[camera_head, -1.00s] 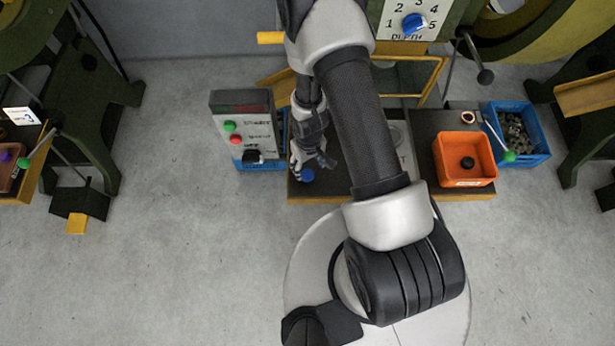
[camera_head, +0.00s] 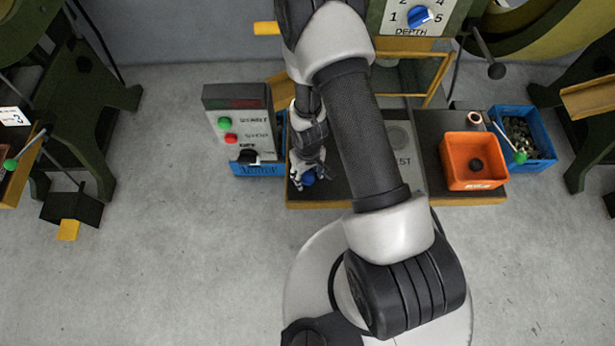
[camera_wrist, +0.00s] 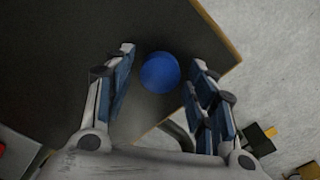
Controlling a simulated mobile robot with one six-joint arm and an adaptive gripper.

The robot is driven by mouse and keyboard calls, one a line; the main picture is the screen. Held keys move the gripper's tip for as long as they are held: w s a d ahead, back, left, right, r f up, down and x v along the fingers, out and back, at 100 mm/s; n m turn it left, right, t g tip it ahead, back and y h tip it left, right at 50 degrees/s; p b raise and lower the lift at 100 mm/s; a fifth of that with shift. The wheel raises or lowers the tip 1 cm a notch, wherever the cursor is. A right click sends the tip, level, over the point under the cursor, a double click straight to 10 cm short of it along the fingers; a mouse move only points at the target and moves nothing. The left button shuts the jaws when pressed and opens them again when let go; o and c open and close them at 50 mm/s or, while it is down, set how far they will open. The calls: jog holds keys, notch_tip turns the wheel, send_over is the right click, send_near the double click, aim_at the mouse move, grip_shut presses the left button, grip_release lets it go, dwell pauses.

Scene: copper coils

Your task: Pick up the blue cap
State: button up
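The blue cap (camera_wrist: 160,72) is a round blue disc near the corner of a dark tabletop with a wooden edge. In the wrist view it lies between the two open fingers of my gripper (camera_wrist: 160,85), a little toward the fingertips, with gaps on both sides. In the head view the cap (camera_head: 309,178) shows as a small blue spot at my gripper (camera_head: 307,172), partly covered by the fingers. I cannot tell the height of the fingers over the tabletop.
The dark work table (camera_head: 345,196) also holds an orange bin (camera_head: 473,180) with a dark round thing inside. A control box (camera_head: 240,120) with green and red buttons stands left of the gripper. A blue crate (camera_head: 545,145) stands at the right. The floor in front is clear.

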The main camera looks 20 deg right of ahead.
jog(key=c, duration=0.8)
jog(key=shift+r, duration=0.15)
